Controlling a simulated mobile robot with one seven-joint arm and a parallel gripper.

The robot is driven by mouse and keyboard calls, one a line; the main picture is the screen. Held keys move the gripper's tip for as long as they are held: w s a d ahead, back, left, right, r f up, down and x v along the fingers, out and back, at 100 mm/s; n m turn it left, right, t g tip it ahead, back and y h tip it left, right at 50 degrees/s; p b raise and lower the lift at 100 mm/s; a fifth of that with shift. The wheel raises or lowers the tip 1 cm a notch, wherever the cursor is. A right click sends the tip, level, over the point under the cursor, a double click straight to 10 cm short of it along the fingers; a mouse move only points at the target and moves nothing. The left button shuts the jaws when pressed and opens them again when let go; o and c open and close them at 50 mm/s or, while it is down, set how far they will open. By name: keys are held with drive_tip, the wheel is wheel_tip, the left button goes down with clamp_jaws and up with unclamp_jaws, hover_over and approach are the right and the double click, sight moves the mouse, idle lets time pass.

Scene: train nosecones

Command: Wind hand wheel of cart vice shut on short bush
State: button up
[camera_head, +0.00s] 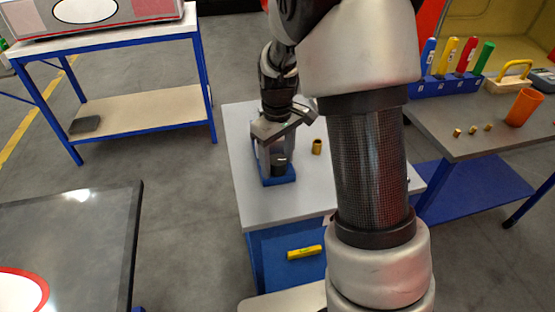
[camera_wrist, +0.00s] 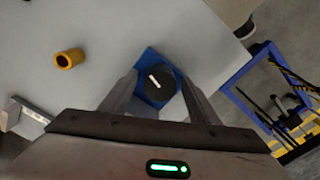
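The cart (camera_head: 243,128) has a pale top and a blue body. A blue vice base (camera_head: 283,181) with a black hand wheel (camera_head: 279,167) sits on the top; in the wrist view the wheel (camera_wrist: 158,84) shows a white line on its face. My gripper (camera_head: 277,168) points down over the vice, its fingers on either side of the wheel. In the wrist view the fingers (camera_wrist: 158,88) stand apart, with the wheel between them; firm contact is not visible. A brass bush (camera_head: 317,147) stands on the cart top beside the vice, also in the wrist view (camera_wrist: 70,59). The vice jaws are hidden.
A grey metal piece (camera_wrist: 25,112) lies at the left in the wrist view. At right in the head view, a bench (camera_head: 450,135) holds several small brass pieces, an orange cup (camera_head: 523,107) and coloured handles in a blue rack (camera_head: 445,88). A dark table (camera_head: 85,230) stands lower left.

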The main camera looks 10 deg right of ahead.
drive_tip(key=c, duration=1)
drive_tip(key=shift+m, duration=0.3)
drive_tip(key=m+p, duration=0.1)
drive_tip(key=m, duration=0.1)
drive_tip(key=shift+r+m, duration=0.1)
drive_tip(key=shift+m, duration=0.2)
drive_tip(key=m+p, duration=0.1)
drive_tip(key=m, duration=0.3)
drive_tip(key=shift+m+p, duration=0.3)
drive_tip(key=m+p, duration=0.1)
drive_tip(key=m, duration=0.3)
drive_tip(key=shift+p, duration=0.3)
drive_tip(key=shift+m+p, duration=0.55)
drive_tip(key=shift+m, duration=1.25)
